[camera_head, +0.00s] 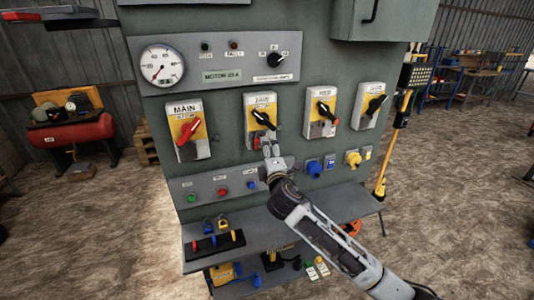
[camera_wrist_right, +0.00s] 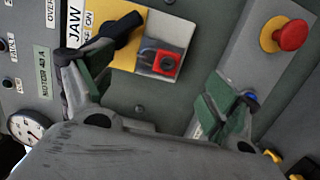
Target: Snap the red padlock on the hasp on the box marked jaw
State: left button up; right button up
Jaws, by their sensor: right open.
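The box marked JAW (camera_head: 260,103) is second from left in the row on the green cabinet. It has a yellow plate (camera_wrist_right: 124,55) and a black handle (camera_wrist_right: 118,30), tilted in the head view. The red padlock (camera_wrist_right: 165,63) is at the box's lower end, beside a grey shackle or hasp part; I cannot tell if its shackle is closed. It also shows as a small red patch in the head view (camera_head: 257,143). My right gripper (camera_wrist_right: 155,88) is open, its fingers apart on either side of the padlock and not touching it. My left gripper is not in view.
Boxes with a red handle (camera_head: 188,128) and black handles (camera_head: 322,107) flank the jaw box. A red mushroom button (camera_wrist_right: 291,35) is near my right finger. Below are a button panel (camera_head: 205,187), blue and yellow sockets (camera_head: 314,168), and a shelf (camera_head: 262,228) with small items.

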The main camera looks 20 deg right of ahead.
jog(key=shift+s, duration=0.4)
dwell(0.5)
